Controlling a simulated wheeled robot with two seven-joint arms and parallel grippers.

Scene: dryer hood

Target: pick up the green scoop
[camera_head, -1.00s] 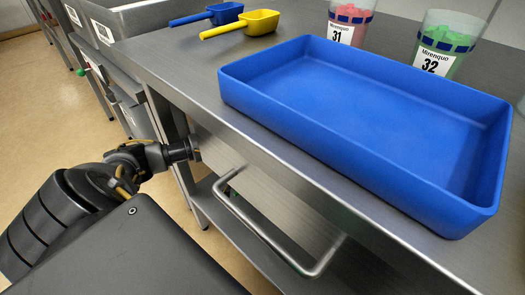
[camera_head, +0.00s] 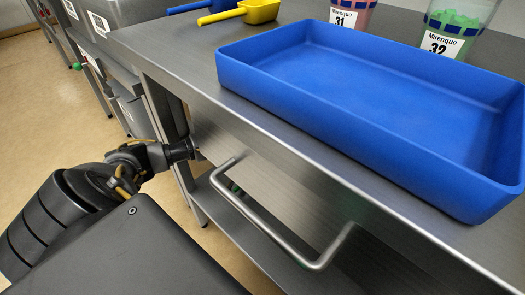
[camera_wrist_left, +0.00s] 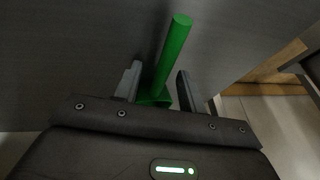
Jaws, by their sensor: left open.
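The green scoop (camera_wrist_left: 172,50) shows in the left wrist view as a long round green handle, with a wider green part at its lower end. My left gripper (camera_wrist_left: 159,72) is open, with one finger on each side of the green piece. There seems to be a gap to each finger, and the scoop's bowl is largely hidden. In the head view my left arm reaches in from the left to the table's side, and its fingers are hidden there. A small green bit shows below the tabletop behind the metal bar, too small to identify. My right gripper is not in view.
A metal table (camera_head: 190,62) carries a blue tray (camera_head: 350,75), a blue scoop (camera_head: 222,14), a yellow scoop (camera_head: 245,12) and two labelled cups, one red (camera_head: 352,14) and one green (camera_head: 452,30). A bent metal bar (camera_head: 285,245) sticks out below the tabletop. Open floor lies at left.

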